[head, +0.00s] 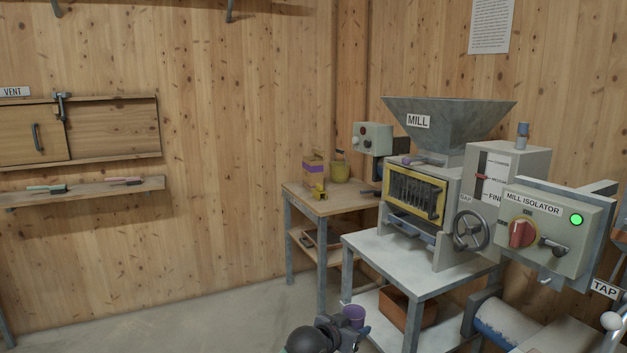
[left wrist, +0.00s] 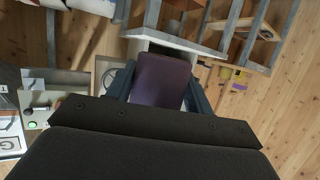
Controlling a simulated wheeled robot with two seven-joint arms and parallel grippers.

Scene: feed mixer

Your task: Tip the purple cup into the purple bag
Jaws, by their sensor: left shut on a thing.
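The purple cup (head: 353,316) is low in the head view, in front of the mill's white table. My left gripper (head: 349,328) is shut on it. In the left wrist view the cup (left wrist: 163,80) fills the space between the two dark fingers; its inside is not visible there. A bag with a purple band (head: 313,168) stands on the small wooden table at the back, well away from the cup. Whether its top is open is too small to tell. My right gripper is not in view.
The wooden table (head: 348,202) also holds a yellow item (head: 319,192) and an olive pot (head: 339,172). The mill (head: 448,130) stands right of it on a white table (head: 375,253), with an orange-brown box (head: 408,309) below. The floor at left is clear.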

